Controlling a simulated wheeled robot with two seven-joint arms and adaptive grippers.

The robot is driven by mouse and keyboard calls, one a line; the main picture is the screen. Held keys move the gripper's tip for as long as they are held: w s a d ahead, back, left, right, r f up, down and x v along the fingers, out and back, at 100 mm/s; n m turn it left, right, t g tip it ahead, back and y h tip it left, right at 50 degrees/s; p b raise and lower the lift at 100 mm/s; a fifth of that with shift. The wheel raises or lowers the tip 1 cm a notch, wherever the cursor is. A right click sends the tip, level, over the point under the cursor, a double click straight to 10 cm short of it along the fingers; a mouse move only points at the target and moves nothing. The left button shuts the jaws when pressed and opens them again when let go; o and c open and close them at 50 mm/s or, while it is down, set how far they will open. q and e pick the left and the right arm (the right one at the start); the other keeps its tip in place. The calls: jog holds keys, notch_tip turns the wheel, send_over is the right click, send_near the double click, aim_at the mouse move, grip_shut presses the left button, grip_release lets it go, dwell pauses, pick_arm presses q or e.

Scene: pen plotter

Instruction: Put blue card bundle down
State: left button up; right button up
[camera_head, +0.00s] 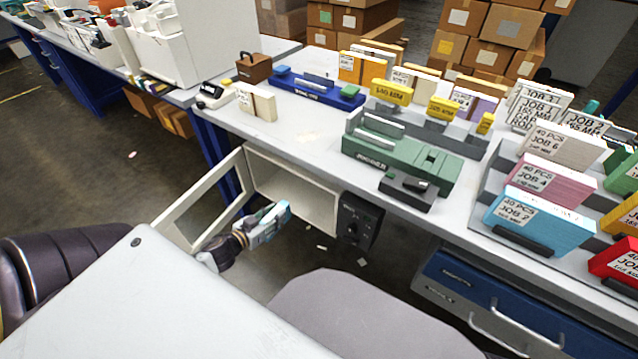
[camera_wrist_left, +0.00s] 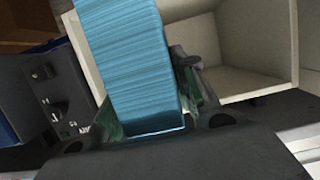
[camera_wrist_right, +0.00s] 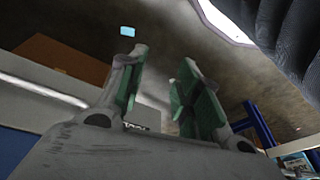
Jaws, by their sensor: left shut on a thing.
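My left gripper (camera_head: 262,227) is shut on a blue card bundle (camera_wrist_left: 130,55). In the head view the gripper is in front of an open cream box (camera_head: 290,188) under the table edge, beside its swung-out door (camera_head: 178,222). The bundle stands out from the fingers in the left wrist view, with the box's pale inside (camera_wrist_left: 235,35) behind it. Another light blue bundle, marked JOB 2 (camera_head: 535,222), stands in the rack at the right. My right gripper (camera_wrist_right: 155,95) is open and empty in the right wrist view and does not show in the head view.
A dark control panel (camera_head: 356,222) adjoins the box's right side. On the table are a green machine (camera_head: 400,160), a blue holder (camera_head: 315,88) and several card bundles. A clear patch of tabletop (camera_head: 300,130) lies left of the green machine.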

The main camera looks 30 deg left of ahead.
aim_at(286, 202)
pick_arm(q)
jog(key=shift+w, duration=0.2)
pick_arm(e)
jog(key=shift+w+r, duration=0.1)
jog(key=shift+w, duration=0.1)
